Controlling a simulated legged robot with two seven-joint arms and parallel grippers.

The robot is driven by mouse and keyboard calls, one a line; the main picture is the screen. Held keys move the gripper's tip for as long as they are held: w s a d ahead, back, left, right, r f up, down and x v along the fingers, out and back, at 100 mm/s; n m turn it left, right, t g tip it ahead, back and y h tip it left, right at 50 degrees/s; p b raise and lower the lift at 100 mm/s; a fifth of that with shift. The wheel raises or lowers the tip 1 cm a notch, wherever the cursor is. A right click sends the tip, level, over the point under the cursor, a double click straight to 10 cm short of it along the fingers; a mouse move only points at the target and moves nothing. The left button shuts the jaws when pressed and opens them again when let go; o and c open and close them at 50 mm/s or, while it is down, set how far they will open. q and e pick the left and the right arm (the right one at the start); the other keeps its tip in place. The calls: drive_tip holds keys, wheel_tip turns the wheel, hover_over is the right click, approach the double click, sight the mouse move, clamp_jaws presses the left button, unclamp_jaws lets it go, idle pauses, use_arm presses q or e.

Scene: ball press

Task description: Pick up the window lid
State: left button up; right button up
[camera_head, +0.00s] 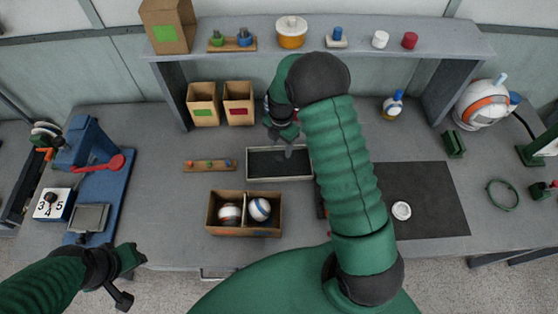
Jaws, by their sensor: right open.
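A flat rectangular piece with a light rim and dark middle (262,178) lies on the bench; I cannot tell for sure whether it is the window lid or a shallow tray. My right gripper (287,146) is open over its far part, pointing down. Whether the fingers touch it is unclear, and my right arm hides its right end. A cardboard box (231,233) in front of it holds two striped balls (260,209). My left gripper (130,279) is open and empty at the bench's front left edge.
A blue press (85,145) with a red lever stands at the left. Two cardboard bins (203,105) stand behind. A black mat (435,195) with a white ring (401,211) lies right of my arm. A shelf (360,47) spans the back.

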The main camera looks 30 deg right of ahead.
sight(279, 158)
drive_tip(key=shift+w+a+f, duration=0.1)
drive_tip(key=shift+w+f, duration=0.05)
drive_tip(key=shift+f, duration=0.45)
drive_tip(key=shift+w+f, duration=0.1)
drive_tip(key=shift+f, duration=0.45)
wheel_tip(279, 158, down, 5)
drive_tip(key=shift+a+r+p, duration=0.15)
drive_tip(key=shift+p, duration=0.75)
drive_tip(key=shift+w, duration=0.15)
clamp_jaws()
